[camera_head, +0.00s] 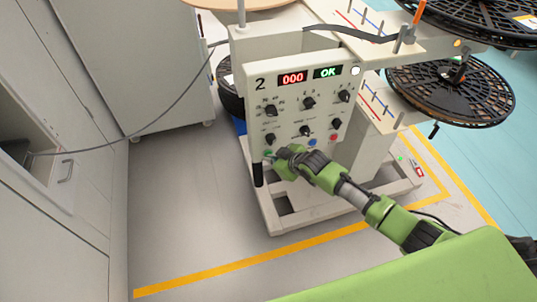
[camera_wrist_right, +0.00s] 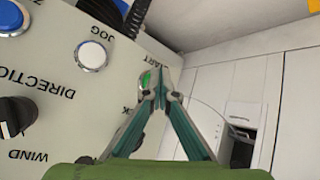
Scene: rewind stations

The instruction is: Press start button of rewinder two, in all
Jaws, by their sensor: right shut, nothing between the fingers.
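Rewinder two's control panel (camera_head: 300,100) is cream, marked "2", with a red display reading 000 and a green display reading OK. Its green start button (camera_head: 267,153) is at the panel's lower left, partly hidden by my gripper. In the right wrist view the green button (camera_wrist_right: 146,79) shows beside the partly covered START label. My right gripper (camera_head: 276,157) is shut and empty, its fingertips at the button. In the right wrist view the closed fingertips (camera_wrist_right: 160,80) overlap the button's edge; I cannot tell whether they touch it. My left gripper is not in view.
A white jog button (camera_wrist_right: 91,55) and a blue button (camera_wrist_right: 12,18) are close by on the panel. Black knobs (camera_head: 308,102) cover its face. A black reel (camera_head: 450,92) stands at the right. A grey cable (camera_head: 165,115) runs to the left cabinet.

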